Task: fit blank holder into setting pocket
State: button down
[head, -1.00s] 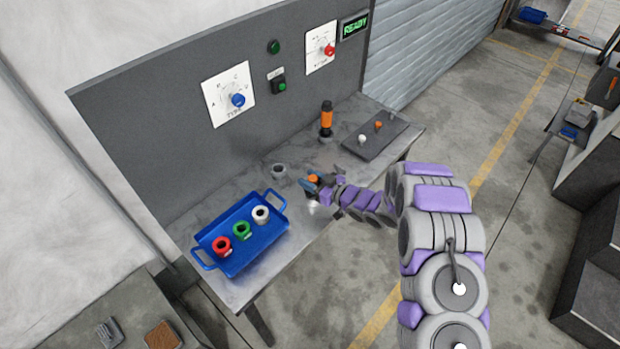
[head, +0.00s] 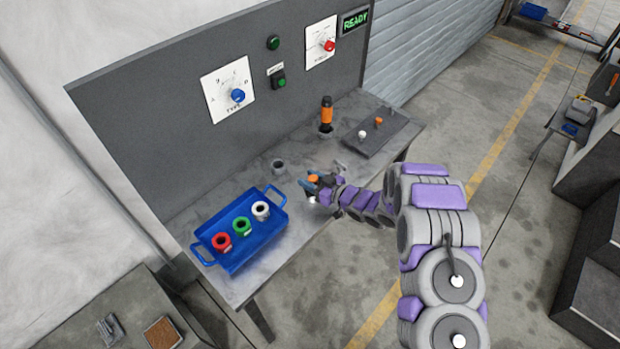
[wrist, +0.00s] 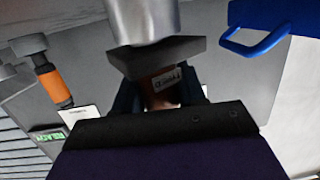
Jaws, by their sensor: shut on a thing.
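My gripper (head: 313,181) is over the front part of the grey bench. It is shut on the blank holder. In the wrist view, the holder's labelled orange-brown part (wrist: 163,88) sits between the dark fingers, with a dark flange (wrist: 155,56) and a silver cylinder (wrist: 143,20) beyond it. The orange top also shows in the head view (head: 314,178). A short grey open cup (head: 279,167), which looks like the setting pocket, stands on the bench left of and behind my gripper. The holder is apart from it.
A blue tray (head: 255,252) with red, green and white rings lies left on the bench. An upright orange-and-black tool (head: 326,115) stands behind my gripper. A dark plate (head: 370,146) with small white and orange knobs is to the right. The panel (head: 170,130) closes off the back.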

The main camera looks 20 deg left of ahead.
jog(key=shift+f, duration=0.1)
jog(key=c, duration=0.6)
grip_release()
jog(key=shift+o, duration=0.2)
jog(key=shift+d, duration=0.15)
jog(key=p+v, duration=0.1)
jog(key=v, duration=1.6)
